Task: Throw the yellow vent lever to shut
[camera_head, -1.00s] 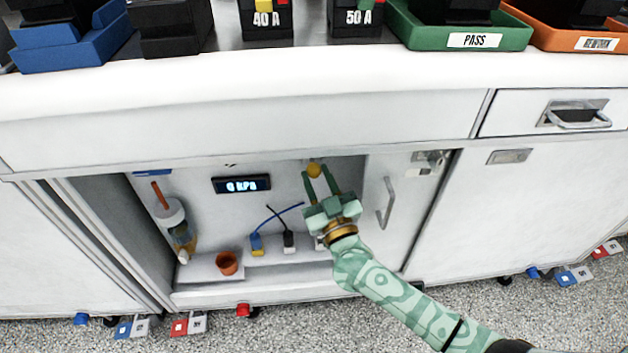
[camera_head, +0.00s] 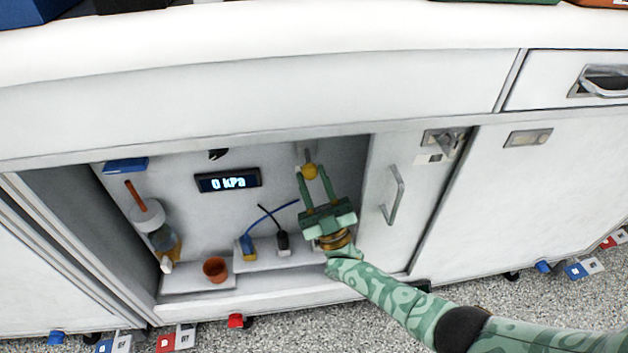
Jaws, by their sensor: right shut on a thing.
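The yellow vent lever (camera_head: 310,171) shows as a round yellow knob at the back right of the open cabinet bay. A pale upright strip shows just above it. My right gripper (camera_head: 313,176) reaches in from the lower right, and its two green fingers are shut on the knob from either side. The lever's shaft and pivot are mostly hidden. A dark display (camera_head: 228,180) on the back wall reads 0 kPa. My left gripper is not in view.
Left in the bay are a bottle-like fixture (camera_head: 155,230) and an orange cup (camera_head: 215,269). A blue-corded plug (camera_head: 248,247) and a black-corded plug (camera_head: 283,241) stand on the ledge. A door with a handle (camera_head: 393,195) bounds the bay's right side.

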